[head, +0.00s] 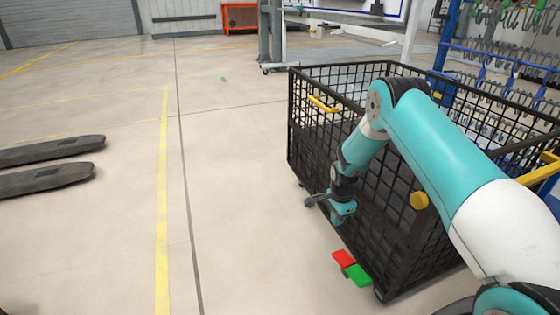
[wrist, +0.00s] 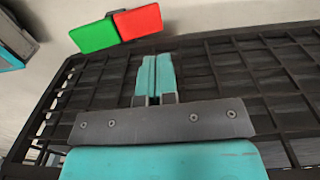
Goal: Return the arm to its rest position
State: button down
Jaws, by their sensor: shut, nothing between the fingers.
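My arm reaches in from the right in the head view and bends downward in front of a black mesh cart. My gripper (head: 338,220) hangs low beside the cart's near side. In the wrist view my gripper (wrist: 153,98) has its two teal fingers together with nothing between them. The black mesh cart (head: 350,165) fills most of the wrist view (wrist: 215,75) behind the fingers. I cannot tell whether the gripper touches the mesh.
Dark forks (head: 45,178) extend in from the left. A blue rack with hooks (head: 490,52) stands behind the cart.

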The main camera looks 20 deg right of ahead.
jog(key=s+a+r+n+y+p, duration=0.1)
jog(key=s+a+r+n, duration=0.25)
jog(key=a+r, duration=0.45)
jog(key=s+a+r+n+y+p, duration=0.1)
jog(key=s+a+r+n, duration=0.3)
jog(key=r, duration=0.8)
jog(key=s+a+r+n+p, duration=0.1)
jog(key=a+r+n, duration=0.4)
jog(key=r, duration=0.5)
jog(key=s+a+r+n+y+p, duration=0.15)
jog(key=s+r+n, duration=0.25)
jog(key=s, duration=0.4)
jog(key=s+a+r+n, duration=0.3)
jog(key=s+r+n, duration=0.1)
jog(key=s, duration=0.4)
jog(key=s+a+r+n+y, duration=0.1)
jog(key=s+a+r+n, duration=0.3)
jog(key=s, duration=0.4)
notch_tip(320, 180, up, 39)
jog(key=d+p, duration=0.1)
jog(key=p, duration=3.7)
jog(key=shift+d+f, duration=0.2)
jog(key=shift+d, duration=0.05)
jog(key=shift+w, duration=0.1)
